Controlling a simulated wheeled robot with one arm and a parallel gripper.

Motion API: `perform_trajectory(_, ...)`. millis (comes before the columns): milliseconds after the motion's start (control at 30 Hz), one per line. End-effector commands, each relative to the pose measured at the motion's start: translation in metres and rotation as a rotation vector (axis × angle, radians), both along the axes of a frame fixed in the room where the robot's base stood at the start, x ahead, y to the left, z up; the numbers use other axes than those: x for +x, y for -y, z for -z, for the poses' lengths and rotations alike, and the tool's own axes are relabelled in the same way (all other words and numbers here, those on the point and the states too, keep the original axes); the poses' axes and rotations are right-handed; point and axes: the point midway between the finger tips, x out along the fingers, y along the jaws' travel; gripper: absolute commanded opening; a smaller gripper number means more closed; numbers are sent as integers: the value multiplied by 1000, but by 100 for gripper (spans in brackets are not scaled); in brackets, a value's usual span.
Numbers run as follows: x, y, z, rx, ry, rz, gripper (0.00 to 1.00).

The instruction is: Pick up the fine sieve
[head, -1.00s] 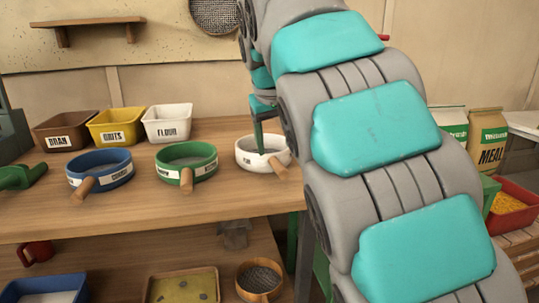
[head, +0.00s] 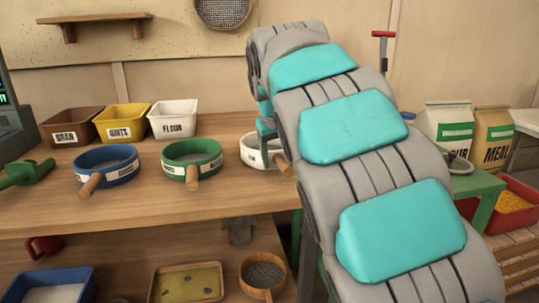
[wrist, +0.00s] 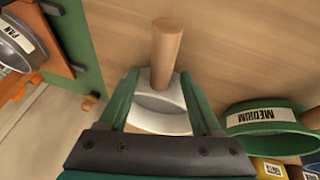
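The fine sieve (head: 252,157) is a white round sieve with a wooden handle, standing on the wooden table right of the green sieve. Its right side is partly hidden by my arm in the head view. In the wrist view the white sieve (wrist: 160,118) lies between the two green fingers of my gripper (wrist: 158,80), its handle pointing away from the palm. The fingers are apart, one on each side of the rim; I cannot tell whether they touch it. In the head view my gripper is mostly hidden behind the arm.
The green medium sieve (head: 190,160) and blue coarse sieve (head: 107,165) stand to the left. Bran (head: 72,128), grits (head: 122,123) and flour (head: 174,119) bins are behind. A green stand holding a pan (wrist: 18,47) is beyond the table's right edge. The table front is clear.

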Motion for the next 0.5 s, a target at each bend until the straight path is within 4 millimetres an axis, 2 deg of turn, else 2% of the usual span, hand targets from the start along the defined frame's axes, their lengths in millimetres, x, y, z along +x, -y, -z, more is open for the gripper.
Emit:
perform_trajectory(67, 0, 0, 0, 0, 0, 0, 57)
perform_trajectory(500, 0, 0, 0, 0, 0, 0, 7)
